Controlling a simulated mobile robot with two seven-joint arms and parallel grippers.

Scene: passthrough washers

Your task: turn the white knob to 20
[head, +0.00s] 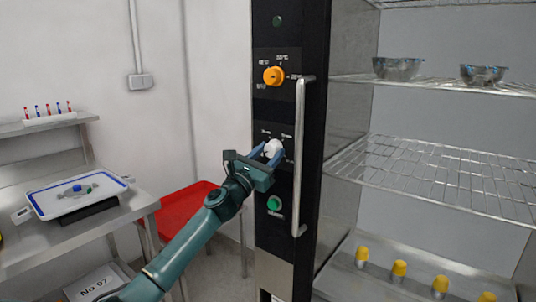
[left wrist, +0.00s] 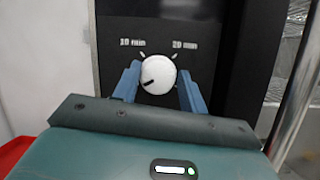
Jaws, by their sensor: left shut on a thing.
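The white knob (head: 272,149) is on the black control panel of the tall cabinet, below the orange knob. In the left wrist view the white knob (left wrist: 158,75) sits between blue fingers, with labels that read 10 min at upper left and 20 min at upper right. A dark mark on its face points to the lower left. My left gripper (head: 267,156) is shut on the white knob, one finger on each side; it also shows in the left wrist view (left wrist: 158,88). My right gripper is not in view.
An orange knob (head: 274,75) is above and a green button (head: 274,203) below. A vertical metal handle (head: 299,155) stands close at right. A red bin (head: 182,207) and a steel table are at left.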

